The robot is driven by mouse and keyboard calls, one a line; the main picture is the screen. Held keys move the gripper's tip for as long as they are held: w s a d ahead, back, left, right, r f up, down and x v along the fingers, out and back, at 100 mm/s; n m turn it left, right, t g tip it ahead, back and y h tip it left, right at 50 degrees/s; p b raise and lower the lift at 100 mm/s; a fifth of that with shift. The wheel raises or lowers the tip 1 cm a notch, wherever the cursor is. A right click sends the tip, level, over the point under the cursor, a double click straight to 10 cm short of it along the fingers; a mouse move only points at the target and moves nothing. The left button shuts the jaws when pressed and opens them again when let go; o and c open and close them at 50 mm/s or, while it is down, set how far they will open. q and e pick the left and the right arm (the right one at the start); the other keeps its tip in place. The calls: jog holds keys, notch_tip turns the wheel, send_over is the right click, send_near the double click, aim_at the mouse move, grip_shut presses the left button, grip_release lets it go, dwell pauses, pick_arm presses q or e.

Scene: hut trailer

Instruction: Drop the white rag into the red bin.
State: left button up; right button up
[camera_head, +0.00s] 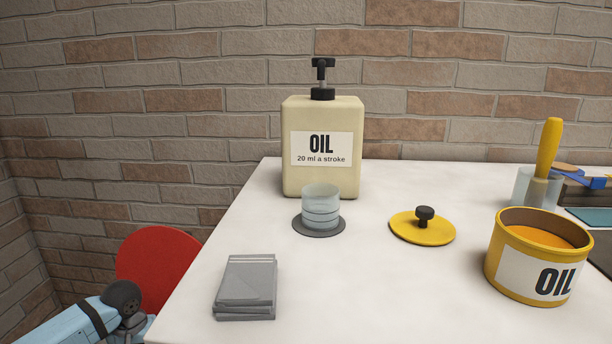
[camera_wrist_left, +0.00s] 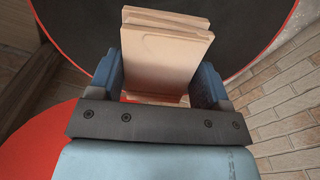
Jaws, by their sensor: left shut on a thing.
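My left gripper (camera_wrist_left: 160,75) is shut on a folded, pale pinkish-beige cloth in the left wrist view, which I take as the white rag (camera_wrist_left: 165,60). The rag sits between the two blue fingers. Beyond it in that view is a dark round opening with a red rim, the red bin (camera_wrist_left: 258,65). The rag overlaps this opening; its height above the rim is unclear. In the head view the red bin (camera_head: 160,262) shows at the lower left, beside the table, partly behind my left arm. The rag is hidden there. My right gripper is out of view.
On the white table (camera_head: 350,290) lie a folded grey rag (camera_head: 247,285) and a yellow lid (camera_head: 422,228). A cream oil pump bottle (camera_head: 322,178), a clear cup (camera_head: 320,205) on a dark disc and a yellow oil tin (camera_head: 510,270) stand there. A brick wall is behind.

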pick_arm(q)
jog(key=o, duration=0.9)
notch_tip(320, 180, up, 9)
jog(key=p, duration=0.3)
jog(key=shift+f, duration=0.2)
jog(key=shift+r+p, duration=0.95)
jog(key=shift+r, duration=1.7)
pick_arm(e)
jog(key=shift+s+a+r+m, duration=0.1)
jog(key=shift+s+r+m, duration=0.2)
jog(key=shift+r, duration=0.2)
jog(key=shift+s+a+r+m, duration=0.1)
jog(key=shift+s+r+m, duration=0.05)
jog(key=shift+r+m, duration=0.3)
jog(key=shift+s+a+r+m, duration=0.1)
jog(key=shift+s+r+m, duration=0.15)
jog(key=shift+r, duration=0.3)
